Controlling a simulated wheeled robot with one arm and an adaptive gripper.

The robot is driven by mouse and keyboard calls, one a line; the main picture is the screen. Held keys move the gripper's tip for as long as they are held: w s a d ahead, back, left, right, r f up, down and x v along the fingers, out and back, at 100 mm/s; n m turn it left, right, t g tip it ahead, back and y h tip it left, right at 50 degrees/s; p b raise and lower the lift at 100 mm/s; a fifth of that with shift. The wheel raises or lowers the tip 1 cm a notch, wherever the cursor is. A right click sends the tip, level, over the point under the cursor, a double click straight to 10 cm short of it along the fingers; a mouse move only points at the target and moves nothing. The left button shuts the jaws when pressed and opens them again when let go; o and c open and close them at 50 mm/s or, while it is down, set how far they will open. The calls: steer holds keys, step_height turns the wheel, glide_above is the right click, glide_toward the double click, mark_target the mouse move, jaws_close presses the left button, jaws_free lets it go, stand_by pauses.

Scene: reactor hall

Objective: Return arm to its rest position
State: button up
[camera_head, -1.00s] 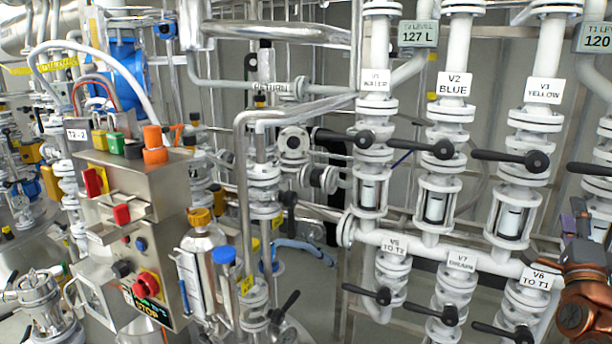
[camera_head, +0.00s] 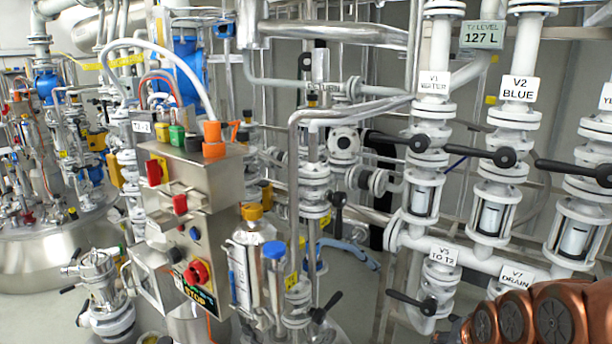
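My copper-coloured arm (camera_head: 540,318) shows at the lower right edge of the head view, in front of the lower pipes and valves. Its rounded joints lie close together, low in the picture. My gripper's fingers cannot be made out, so I cannot see whether it is open or shut, or whether it holds anything.
A steel control box (camera_head: 190,200) with a red stop button stands left of centre. A large steel vessel (camera_head: 50,258) is far left.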

steer(key=s+a+n+g, duration=0.3)
steer(key=s+a+g, duration=0.1)
steer(key=s, duration=0.8)
steer(key=s+a+n+g, duration=0.3)
steer(key=s+a, duration=0.3)
steer(key=s, duration=0.6)
steer(key=shift+r+g, duration=0.25)
steer(key=shift+g, duration=0.35)
steer(key=shift+c, duration=0.6)
steer(key=shift+a, duration=0.15)
